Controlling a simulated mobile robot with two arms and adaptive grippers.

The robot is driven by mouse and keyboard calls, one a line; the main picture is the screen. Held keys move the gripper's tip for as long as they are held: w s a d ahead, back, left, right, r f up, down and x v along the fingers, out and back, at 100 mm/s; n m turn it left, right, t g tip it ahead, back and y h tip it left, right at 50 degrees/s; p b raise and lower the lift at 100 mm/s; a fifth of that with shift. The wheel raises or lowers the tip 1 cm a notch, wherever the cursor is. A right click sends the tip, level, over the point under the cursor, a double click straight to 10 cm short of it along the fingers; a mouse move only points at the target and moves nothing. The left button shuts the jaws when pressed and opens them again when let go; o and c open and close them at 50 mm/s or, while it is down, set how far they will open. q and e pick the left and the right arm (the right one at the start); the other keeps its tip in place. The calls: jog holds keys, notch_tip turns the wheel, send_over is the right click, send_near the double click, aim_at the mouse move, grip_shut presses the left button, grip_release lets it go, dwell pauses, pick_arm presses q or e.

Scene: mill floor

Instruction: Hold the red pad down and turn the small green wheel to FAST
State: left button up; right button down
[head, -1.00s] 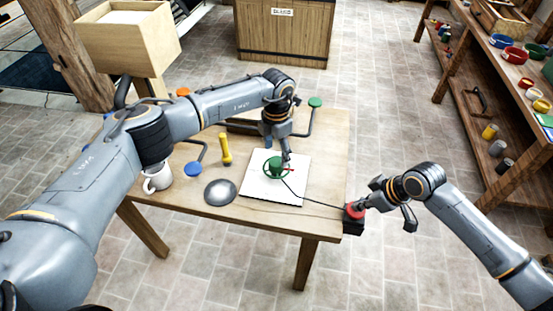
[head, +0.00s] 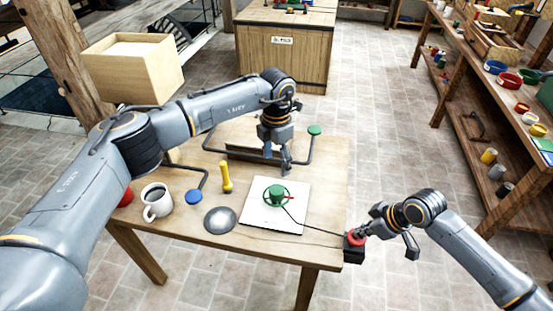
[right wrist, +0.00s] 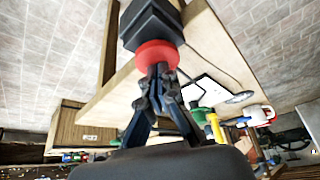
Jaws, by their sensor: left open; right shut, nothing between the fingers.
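The small green wheel (head: 276,195) sits on a white board (head: 259,215) on the table, with a short red pointer (head: 290,197) at its right side. Any FAST mark is too small to read. My left gripper (head: 287,170) is open and empty, above and behind the wheel, apart from it. The red pad (head: 355,239) sits on a black box (head: 354,253) at the table's right front corner. My right gripper (head: 362,233) is shut with its fingertips at the red pad; the right wrist view shows them against the pad (right wrist: 157,53). How far the pad is pressed I cannot tell.
A dark cable (head: 318,227) runs from the wheel to the box. A yellow-handled tool (head: 226,178), a grey disc (head: 220,220), a blue knob (head: 194,197) and a mug (head: 157,202) stand left of the board. A green knob on a bent rod (head: 314,130) stands behind.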

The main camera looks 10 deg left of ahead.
notch_tip(320, 180, up, 6)
jog(key=p, duration=0.5)
jog(key=shift+r+p, duration=0.15)
jog(key=shift+p, duration=0.25)
